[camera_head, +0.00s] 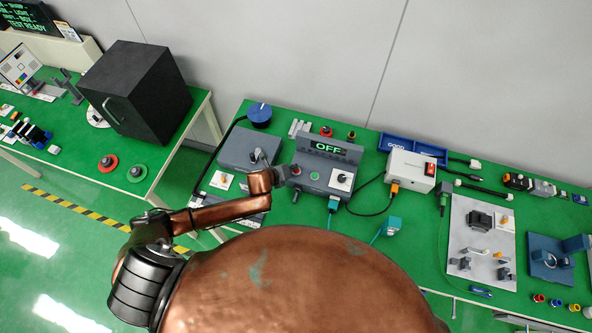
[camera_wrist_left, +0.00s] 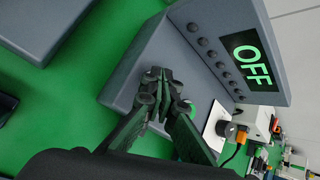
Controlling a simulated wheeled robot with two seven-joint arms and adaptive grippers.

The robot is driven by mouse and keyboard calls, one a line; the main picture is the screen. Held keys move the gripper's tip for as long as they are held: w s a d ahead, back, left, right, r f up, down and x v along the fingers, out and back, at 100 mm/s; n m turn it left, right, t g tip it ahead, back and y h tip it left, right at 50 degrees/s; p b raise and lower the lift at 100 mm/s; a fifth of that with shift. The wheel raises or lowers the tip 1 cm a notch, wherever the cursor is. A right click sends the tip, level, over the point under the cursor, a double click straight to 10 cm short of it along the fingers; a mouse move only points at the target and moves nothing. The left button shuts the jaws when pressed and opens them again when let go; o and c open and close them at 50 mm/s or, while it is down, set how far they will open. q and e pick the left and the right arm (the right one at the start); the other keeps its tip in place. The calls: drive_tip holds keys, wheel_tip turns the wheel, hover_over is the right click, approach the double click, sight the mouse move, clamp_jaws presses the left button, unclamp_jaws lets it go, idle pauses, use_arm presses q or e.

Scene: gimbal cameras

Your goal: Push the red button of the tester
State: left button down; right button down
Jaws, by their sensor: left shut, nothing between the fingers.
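The tester (camera_head: 318,187) is a grey console on the green bench, and its raised panel shows OFF (camera_head: 328,147) in green letters. In the left wrist view the tester (camera_wrist_left: 205,70) fills the middle, with its display (camera_wrist_left: 252,62) at the upper right. A small red button (camera_head: 297,170) shows on its sloped face, with a green button (camera_head: 314,175) to its right. My left gripper (camera_head: 284,174) is shut and empty, close by the red button; I cannot tell whether it touches. In the wrist view the fingertips (camera_wrist_left: 158,82) cover the red button. My right gripper is out of view.
A grey box (camera_head: 248,150) stands left of the tester. A white box with a red switch (camera_head: 429,168) stands to its right, with cables between. A blue tray (camera_head: 412,146) lies behind. My own copper-coloured body hides the bench's front.

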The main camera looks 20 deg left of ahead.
use_arm(q)
drive_tip(key=shift+f, duration=0.1)
idle(0.4)
drive_tip(key=shift+f, duration=0.1)
drive_tip(key=shift+s+f, duration=0.15)
drive_tip(key=shift+f, duration=0.25)
drive_tip(key=shift+s, duration=0.1)
drive_tip(key=shift+p, duration=0.4)
